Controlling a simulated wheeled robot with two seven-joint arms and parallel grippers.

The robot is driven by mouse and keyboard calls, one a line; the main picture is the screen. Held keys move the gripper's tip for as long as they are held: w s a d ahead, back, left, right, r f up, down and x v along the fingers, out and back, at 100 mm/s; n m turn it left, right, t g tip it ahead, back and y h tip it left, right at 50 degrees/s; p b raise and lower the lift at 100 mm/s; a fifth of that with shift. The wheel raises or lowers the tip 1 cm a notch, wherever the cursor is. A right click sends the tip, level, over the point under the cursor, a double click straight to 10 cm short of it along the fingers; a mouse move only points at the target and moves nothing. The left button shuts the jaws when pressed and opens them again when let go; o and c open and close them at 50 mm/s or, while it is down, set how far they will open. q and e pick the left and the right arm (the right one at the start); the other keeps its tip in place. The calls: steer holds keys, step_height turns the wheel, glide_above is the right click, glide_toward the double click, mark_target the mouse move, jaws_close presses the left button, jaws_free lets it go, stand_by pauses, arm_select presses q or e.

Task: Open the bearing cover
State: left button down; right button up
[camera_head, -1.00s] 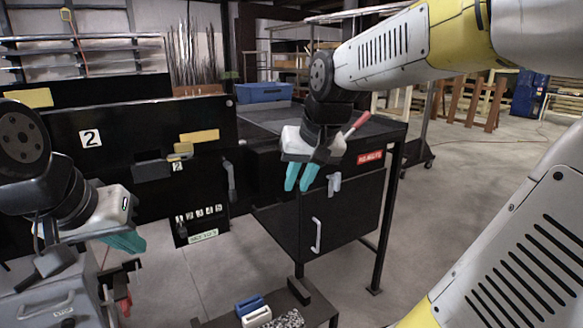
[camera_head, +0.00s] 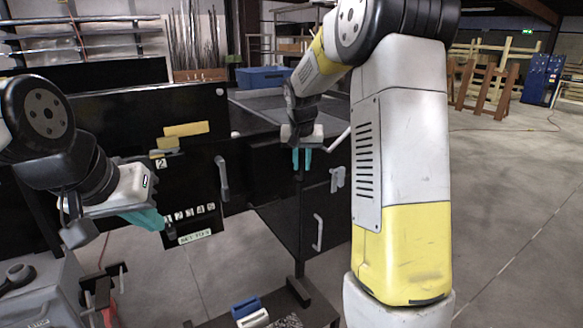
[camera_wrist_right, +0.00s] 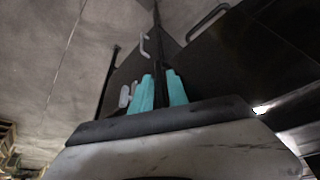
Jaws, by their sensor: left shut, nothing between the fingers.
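No part is labelled as the bearing cover, so I cannot tell which panel it is. A black door with a pale vertical handle (camera_head: 318,232) is on the right side of the black machine. A black panel with a grey handle (camera_head: 222,179) is to its left. My right gripper (camera_head: 302,158) points down in front of the machine, above and left of the pale handle and touching neither handle. My left gripper (camera_head: 146,219) is shut and empty, left of a numbered plate (camera_head: 190,214).
A pale latch-like part (camera_head: 337,179) is near the right gripper. A blue bin (camera_head: 264,78) stands at the back. A low stand with a blue block (camera_head: 245,307) is at the bottom. Grey floor is open at the right. My right arm hides part of the machine.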

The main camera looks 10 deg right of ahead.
steer(key=shift+x, duration=1.15)
steer(key=shift+c, duration=0.2)
jaws_close()
stand_by(0.4)
